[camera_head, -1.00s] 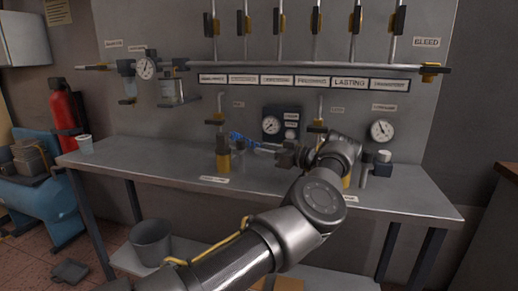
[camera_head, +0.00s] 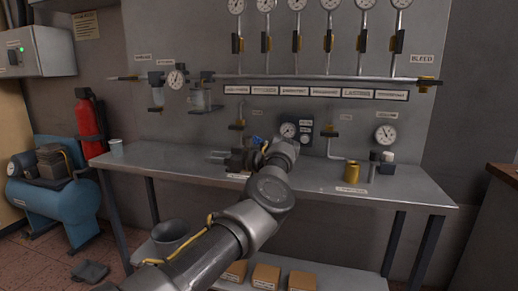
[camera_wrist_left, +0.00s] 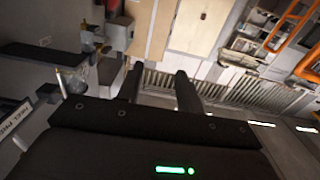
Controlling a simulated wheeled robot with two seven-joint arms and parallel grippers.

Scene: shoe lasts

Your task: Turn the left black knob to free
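Two upright stations with black handles stand at the bench: a left black handle (camera_head: 237,126) and a right black handle (camera_head: 331,133). I cannot tell for certain which part is the left black knob. My left gripper (camera_head: 216,157) is in front of the lower part of the left station, pointing left over the bench, and hides its yellow base. In the left wrist view the two dark fingers (camera_wrist_left: 157,88) stand apart with nothing between them. I see no contact with the handle. My right gripper is not in view.
A pipe (camera_head: 290,77) with gauges and black valves runs above. A red extinguisher (camera_head: 89,119) and blue compressor (camera_head: 52,197) are at left.

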